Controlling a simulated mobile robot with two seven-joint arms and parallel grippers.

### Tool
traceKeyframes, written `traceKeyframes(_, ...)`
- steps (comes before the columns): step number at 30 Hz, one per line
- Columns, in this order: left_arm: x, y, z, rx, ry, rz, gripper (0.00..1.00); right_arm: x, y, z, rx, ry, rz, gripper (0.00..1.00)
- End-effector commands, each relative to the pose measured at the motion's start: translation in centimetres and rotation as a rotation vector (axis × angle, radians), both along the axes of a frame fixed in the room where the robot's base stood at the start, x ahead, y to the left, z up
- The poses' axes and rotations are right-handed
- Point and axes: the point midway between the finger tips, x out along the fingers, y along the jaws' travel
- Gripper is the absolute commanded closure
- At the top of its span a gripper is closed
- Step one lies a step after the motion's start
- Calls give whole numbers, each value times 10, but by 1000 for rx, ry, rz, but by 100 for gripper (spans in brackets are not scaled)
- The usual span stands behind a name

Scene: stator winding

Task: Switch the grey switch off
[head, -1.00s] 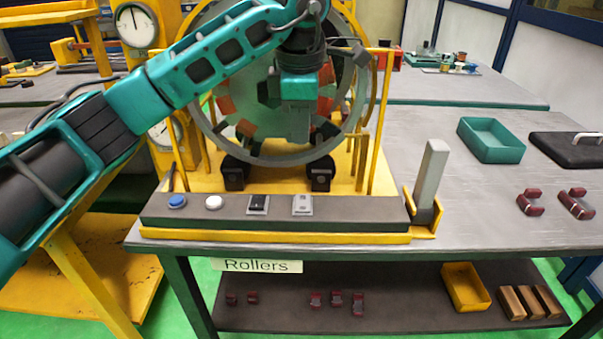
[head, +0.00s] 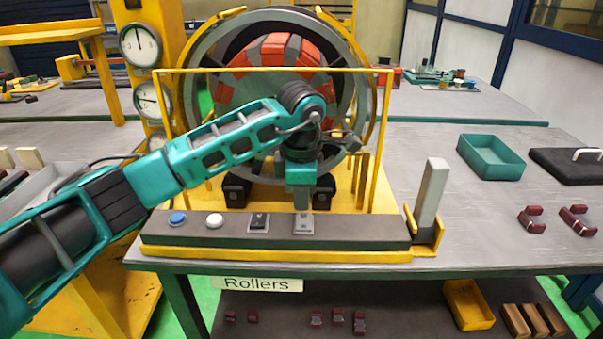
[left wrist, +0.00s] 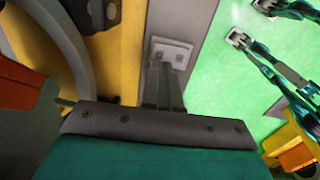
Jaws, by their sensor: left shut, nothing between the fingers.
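The grey switch (head: 303,226) is a small light grey plate on the dark control panel (head: 360,231), at the right end of its row of controls. My left gripper (head: 303,207) points down just over it, shut and empty, and hides its upper part in the head view. In the left wrist view the switch (left wrist: 178,50) shows just beyond the shut fingertips (left wrist: 160,68). I cannot tell whether the fingers touch it or which way it is set. My right gripper is not in view.
Left of the grey switch are a black switch (head: 258,223), a white button (head: 214,221) and a blue button (head: 177,219). A yellow frame (head: 385,130) and the large stator ring (head: 345,60) stand behind. A grey upright block (head: 431,190) stands to the right.

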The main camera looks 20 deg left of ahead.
Motion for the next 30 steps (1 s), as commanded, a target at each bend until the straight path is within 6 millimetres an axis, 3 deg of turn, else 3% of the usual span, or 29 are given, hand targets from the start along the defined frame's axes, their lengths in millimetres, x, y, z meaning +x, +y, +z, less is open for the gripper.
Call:
traceKeyframes(7,3,1,-22,0,0,0,100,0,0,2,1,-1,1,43)
traceKeyframes(18,4,1,-24,0,-1,0,100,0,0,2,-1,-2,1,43)
traceKeyframes(22,7,2,-34,2,-3,0,100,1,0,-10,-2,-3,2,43)
traceKeyframes(30,5,2,-31,1,3,-1,100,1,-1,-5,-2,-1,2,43)
